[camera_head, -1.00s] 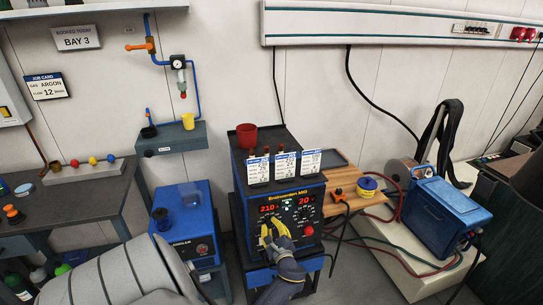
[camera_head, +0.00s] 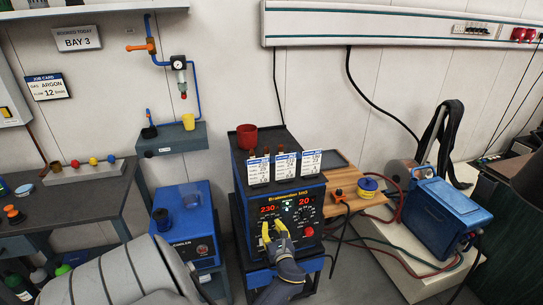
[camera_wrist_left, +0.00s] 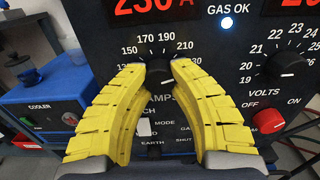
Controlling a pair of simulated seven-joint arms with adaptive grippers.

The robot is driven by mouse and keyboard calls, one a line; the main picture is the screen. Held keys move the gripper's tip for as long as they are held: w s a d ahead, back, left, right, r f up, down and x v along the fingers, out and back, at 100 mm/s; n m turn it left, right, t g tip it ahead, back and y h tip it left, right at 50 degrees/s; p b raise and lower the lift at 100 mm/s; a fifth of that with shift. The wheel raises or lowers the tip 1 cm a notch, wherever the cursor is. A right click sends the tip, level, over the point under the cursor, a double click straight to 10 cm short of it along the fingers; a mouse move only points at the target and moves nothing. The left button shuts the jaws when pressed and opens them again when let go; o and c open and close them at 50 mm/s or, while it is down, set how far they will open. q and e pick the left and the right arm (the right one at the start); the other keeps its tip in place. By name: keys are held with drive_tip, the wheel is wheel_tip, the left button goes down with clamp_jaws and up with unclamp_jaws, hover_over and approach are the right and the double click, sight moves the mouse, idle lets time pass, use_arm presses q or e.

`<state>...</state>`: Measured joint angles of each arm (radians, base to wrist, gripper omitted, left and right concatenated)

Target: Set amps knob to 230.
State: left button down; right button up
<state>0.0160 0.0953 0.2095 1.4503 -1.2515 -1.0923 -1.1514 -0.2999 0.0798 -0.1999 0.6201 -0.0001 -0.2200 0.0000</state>
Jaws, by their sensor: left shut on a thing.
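The welding machine (camera_head: 283,196) stands on a cart in the middle of the head view. Its left red display (camera_head: 269,209) reads 230, and the left wrist view shows the lower part of 230 A (camera_wrist_left: 155,6). The black amps knob (camera_wrist_left: 159,72) sits below it, with scale numbers around it. My left gripper (camera_head: 268,231), with yellow fingers, is at the front panel. In the left wrist view its fingertips (camera_wrist_left: 159,70) are closed around the amps knob, one on each side. The knob's pointer is partly hidden. My right gripper is not in view.
A blue cooler (camera_head: 187,222) stands left of the machine. Three cards (camera_head: 285,168) lean on its top front, and a red cup (camera_head: 246,136) stands behind them.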

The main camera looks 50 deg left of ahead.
use_arm(q)
drive_tip(key=shift+d+f, duration=0.15)
drive_tip(key=shift+f, duration=0.05)
idle(0.3)
drive_tip(key=c, duration=1)
unclamp_jaws()
drive_tip(key=shift+r, duration=0.1)
drive_tip(key=v, duration=1.2)
